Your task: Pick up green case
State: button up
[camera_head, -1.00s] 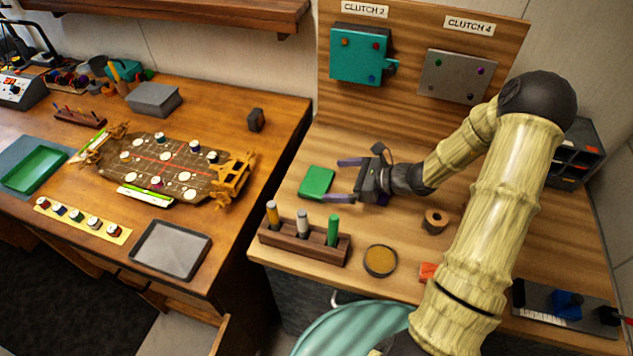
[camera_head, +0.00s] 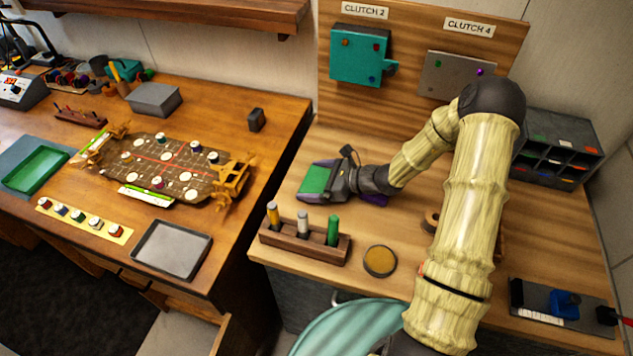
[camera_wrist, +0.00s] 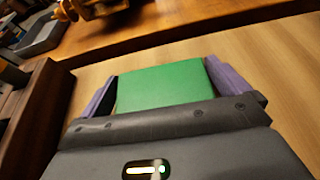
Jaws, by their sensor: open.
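The green case (camera_head: 314,180) is a flat green block lying on the right-hand wooden table, near its left edge. My gripper (camera_head: 312,180) is open around it, with one finger on the far side and one on the near side. In the wrist view the green case (camera_wrist: 160,87) sits between the two purple fingers of my gripper (camera_wrist: 161,88). The right finger looks very close to the case, while a small dark gap shows at the left finger. I cannot tell whether either finger touches it.
A wooden holder (camera_head: 291,246) with several upright coloured pens stands just in front of my gripper. A round tin (camera_head: 380,261) lies to its right. A wooden backboard (camera_head: 410,98) with a teal box (camera_head: 357,57) rises behind. A gap separates this table from the left workbench (camera_head: 230,95).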

aim_at(315, 180)
dwell(0.5)
jog(key=c, duration=0.6)
jog(key=shift+c, duration=0.2)
notch_tip(315, 180, up, 10)
jog(key=shift+w+f+b, duration=0.1)
jog(key=shift+f+b, duration=0.15)
jog(key=shift+b, duration=0.1)
jog(key=shift+r, duration=0.3)
